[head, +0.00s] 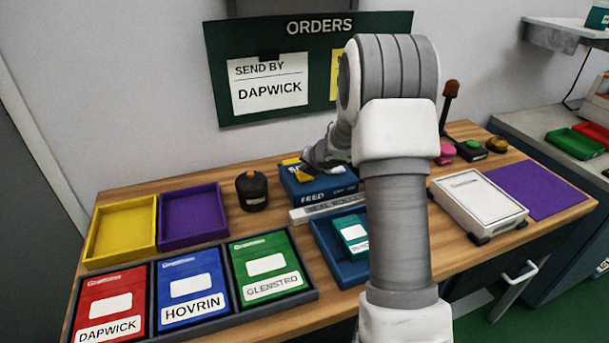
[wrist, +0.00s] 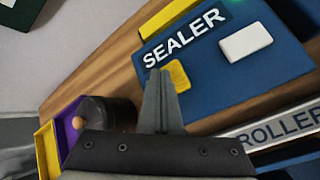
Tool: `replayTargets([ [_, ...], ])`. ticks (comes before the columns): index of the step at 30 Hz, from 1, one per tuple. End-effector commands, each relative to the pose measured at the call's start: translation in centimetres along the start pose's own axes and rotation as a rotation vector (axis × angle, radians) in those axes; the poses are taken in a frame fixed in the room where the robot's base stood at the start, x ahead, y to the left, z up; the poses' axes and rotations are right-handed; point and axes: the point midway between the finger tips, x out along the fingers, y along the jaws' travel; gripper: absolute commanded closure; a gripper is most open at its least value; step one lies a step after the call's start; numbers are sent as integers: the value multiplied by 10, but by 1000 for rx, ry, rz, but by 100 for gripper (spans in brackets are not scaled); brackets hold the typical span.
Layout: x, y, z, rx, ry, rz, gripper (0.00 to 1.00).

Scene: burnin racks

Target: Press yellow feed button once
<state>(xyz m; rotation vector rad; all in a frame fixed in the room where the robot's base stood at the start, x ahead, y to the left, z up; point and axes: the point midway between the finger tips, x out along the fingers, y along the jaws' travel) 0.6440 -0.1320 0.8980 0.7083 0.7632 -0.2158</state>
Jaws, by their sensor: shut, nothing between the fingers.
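A blue sealer box (head: 310,193) with the word FEED on its front stands at the back of the wooden table. In the wrist view its blue top (wrist: 215,85) carries a SEALER label, a small yellow button (wrist: 178,75) and a white rectangular piece (wrist: 245,42). My gripper (head: 308,165) is over the box in the head view, partly covering its top. In the wrist view my gripper (wrist: 159,74) is shut and empty, with its fingertips right beside the left edge of the yellow button. I cannot tell whether they touch it.
A dark round pot (head: 252,192) stands left of the box. A ROLLER-marked bar (wrist: 285,125) lies in front. A yellow tray (head: 122,228), a purple tray (head: 193,217) and a blue tray (head: 328,250) are nearby. A white device (head: 478,207) stands right of my arm.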

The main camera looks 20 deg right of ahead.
Motion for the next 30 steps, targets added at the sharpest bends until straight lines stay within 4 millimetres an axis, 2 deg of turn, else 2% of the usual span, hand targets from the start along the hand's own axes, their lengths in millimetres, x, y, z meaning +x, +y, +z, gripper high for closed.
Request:
replayTargets([
  [30,7,-5,-6,0,1,0,100],
])
